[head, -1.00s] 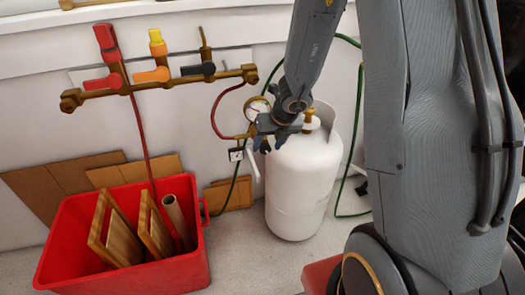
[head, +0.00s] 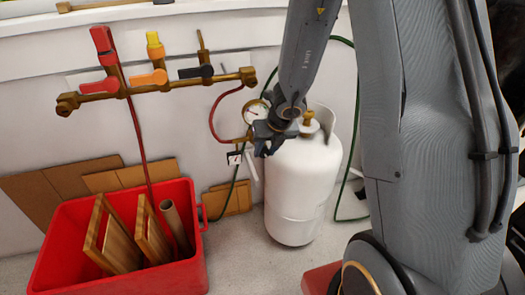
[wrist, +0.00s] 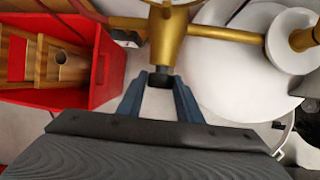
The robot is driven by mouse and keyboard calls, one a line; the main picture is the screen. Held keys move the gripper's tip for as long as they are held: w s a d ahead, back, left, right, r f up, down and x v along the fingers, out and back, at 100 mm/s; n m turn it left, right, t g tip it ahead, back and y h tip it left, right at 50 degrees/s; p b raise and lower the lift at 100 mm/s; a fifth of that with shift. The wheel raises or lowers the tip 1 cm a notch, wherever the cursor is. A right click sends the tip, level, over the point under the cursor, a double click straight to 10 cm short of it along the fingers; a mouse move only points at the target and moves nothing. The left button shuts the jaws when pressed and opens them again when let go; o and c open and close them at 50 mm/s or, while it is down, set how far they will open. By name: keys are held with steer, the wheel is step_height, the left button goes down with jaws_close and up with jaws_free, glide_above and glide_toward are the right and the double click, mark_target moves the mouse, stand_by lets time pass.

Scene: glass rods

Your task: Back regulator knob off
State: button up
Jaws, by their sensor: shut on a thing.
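The regulator is a brass body (wrist: 165,38) beside the white gas cylinder (head: 300,190), with a round gauge (head: 256,112) above it in the head view. In the wrist view its small black knob (wrist: 160,81) sits at the near end of the brass body. My gripper (wrist: 160,92) has one blue finger on each side of this knob and is shut on it. In the head view my gripper (head: 262,143) is at the regulator, left of the cylinder's top, and hides most of the regulator and the knob.
A brass manifold (head: 160,87) with red, orange, yellow and black handles is on the wall to the left. A red bin (head: 120,284) with wooden boards stands below it. Red and green hoses run near the regulator. A brass cylinder valve (head: 308,118) is close on the right.

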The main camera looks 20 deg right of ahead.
steer(key=shift+a+f+h+b, duration=0.15)
steer(key=shift+a+h+b, duration=0.3)
steer(key=shift+h+b, duration=0.6)
steer(key=shift+a+n+h+b, duration=0.15)
steer(key=shift+n+h+b, duration=0.35)
steer(key=shift+h, duration=0.75)
steer(key=h, duration=0.1)
steer(key=h+p, duration=0.1)
steer(key=h, duration=0.1)
steer(key=shift+a+f+n, duration=0.1)
steer(key=shift+a+n, duration=0.1)
steer(key=shift+n, duration=0.2)
steer(key=h, duration=0.4)
steer(key=shift+a+f+n+t, duration=0.1)
steer(key=shift+f+n+t, duration=0.1)
steer(key=shift+n+t, duration=0.15)
steer(key=shift+s+h, duration=0.1)
steer(key=shift+h, duration=0.2)
steer(key=o, duration=1)
steer(key=shift+o, duration=0.2)
